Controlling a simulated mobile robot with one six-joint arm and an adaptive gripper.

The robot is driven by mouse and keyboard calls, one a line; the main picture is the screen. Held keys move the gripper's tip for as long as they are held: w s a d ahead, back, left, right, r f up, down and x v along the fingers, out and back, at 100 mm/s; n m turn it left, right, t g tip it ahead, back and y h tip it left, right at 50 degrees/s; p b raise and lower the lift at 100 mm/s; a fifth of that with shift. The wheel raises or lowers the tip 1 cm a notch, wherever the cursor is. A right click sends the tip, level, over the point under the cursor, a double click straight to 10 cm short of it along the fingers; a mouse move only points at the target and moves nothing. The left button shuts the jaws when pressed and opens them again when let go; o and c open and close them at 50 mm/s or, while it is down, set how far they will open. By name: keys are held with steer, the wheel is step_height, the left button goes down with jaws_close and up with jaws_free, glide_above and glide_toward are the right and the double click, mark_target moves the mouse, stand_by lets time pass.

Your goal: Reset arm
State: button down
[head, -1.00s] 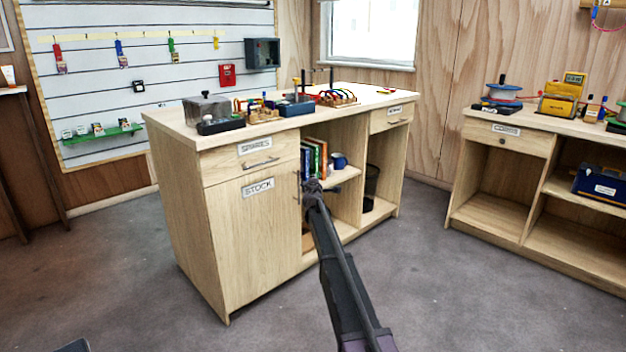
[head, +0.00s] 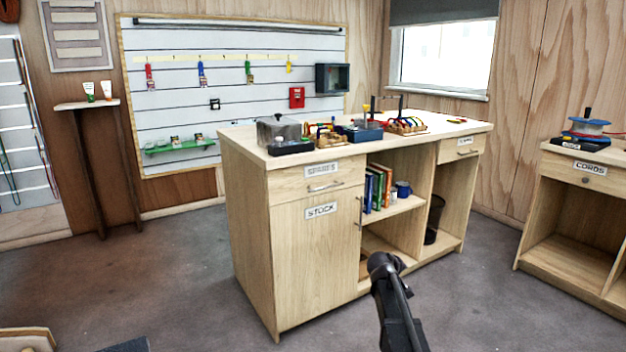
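My gripper (head: 383,264) is at the end of my dark arm, low in the right half of the head view. It stands in front of the workbench (head: 290,250), close in the picture to the lower edge of its open shelf section. I see the gripper from behind and small, so its fingers are hard to make out. I see nothing held in it, but I cannot tell whether it is open or shut.
The bench top (head: 440,130) carries a clear-lidded box (head: 278,130) and several racks of gear. A second cabinet (head: 565,165) labelled CORDS stands at the right. A narrow side table (head: 88,105) is by the left wall. Grey floor (head: 150,260) is open left of the bench.

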steer(key=s+a+f+m+g+y, duration=0.1)
steer(key=s+a+f+g+y, duration=0.25)
steer(key=s, duration=0.75)
steer(key=s+a+f+m+g+y, duration=0.15)
steer(key=s+a, duration=0.35)
steer(key=s, duration=0.7)
steer(key=s+a+f+m+g+y, duration=0.1)
steer(key=s+a+f+g+y, duration=0.25)
steer(key=s, duration=0.75)
step_height(320, 180, up, 38)
steer(key=p, duration=3.8)
steer(key=shift+w+r+h+p, duration=0.25)
steer(key=shift+h+p, duration=0.1)
